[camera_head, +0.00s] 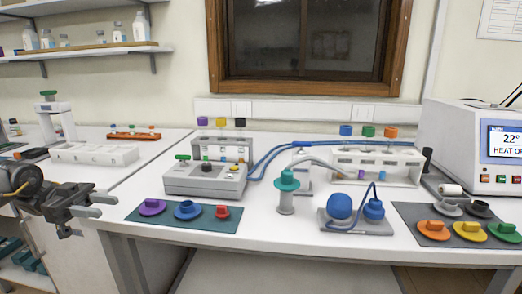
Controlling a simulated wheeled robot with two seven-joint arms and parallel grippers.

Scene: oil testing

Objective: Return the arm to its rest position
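My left gripper (88,220) is at the left side of the head view, in front of the left bench's front edge. Its two grey fingers are spread apart with nothing between them, and it touches no object. The dark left arm comes in from the left edge behind it. My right gripper and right arm are outside the view.
The main bench (270,236) holds a dark mat (150,226) with purple, blue and red parts, a grey tester (204,183), a teal-topped cylinder (287,201), blue round parts (340,206) and a right mat (410,214). A heater unit (459,141) stands at right.

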